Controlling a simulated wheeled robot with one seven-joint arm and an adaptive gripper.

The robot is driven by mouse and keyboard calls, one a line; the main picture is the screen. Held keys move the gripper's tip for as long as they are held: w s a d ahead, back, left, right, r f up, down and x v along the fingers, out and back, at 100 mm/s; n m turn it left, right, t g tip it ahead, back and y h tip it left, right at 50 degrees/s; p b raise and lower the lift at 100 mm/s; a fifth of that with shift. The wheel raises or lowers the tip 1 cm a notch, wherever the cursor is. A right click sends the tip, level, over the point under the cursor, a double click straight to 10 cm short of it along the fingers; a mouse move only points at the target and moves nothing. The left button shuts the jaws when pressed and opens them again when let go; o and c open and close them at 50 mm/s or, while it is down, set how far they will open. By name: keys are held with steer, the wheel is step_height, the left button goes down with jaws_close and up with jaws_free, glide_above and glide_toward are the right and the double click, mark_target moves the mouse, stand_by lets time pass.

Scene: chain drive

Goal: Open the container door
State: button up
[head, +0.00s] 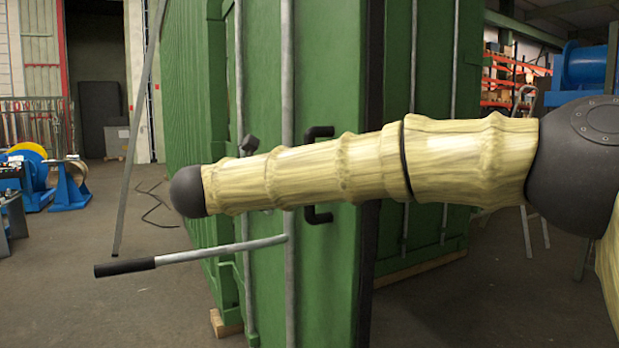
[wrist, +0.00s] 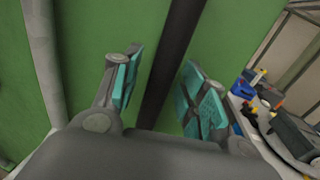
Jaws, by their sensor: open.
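The green container (head: 190,95) stands in the middle of the head view. Its left door (head: 330,270) appears ajar, with its dark-edged side (head: 370,150) nearer me than the right door (head: 432,120). A lever handle (head: 190,257) with a black grip sticks out left from a locking bar on the left door. In the wrist view, my gripper (wrist: 160,88) is open and empty, its teal-padded fingers either side of a dark vertical strip (wrist: 172,65) with green panel around it. Contact cannot be told. The head view hides my gripper; my arm crosses the door.
A bench with tools (wrist: 275,120) lies at the right in the wrist view. Blue machines (head: 65,180) stand at the left, and shelving (head: 510,75) at the back right. A thin grey pole (head: 140,120) leans left of the container. Floor at the front left is clear.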

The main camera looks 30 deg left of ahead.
step_height(320, 180, up, 10)
steer(key=shift+f, duration=0.15)
stand_by(0.3)
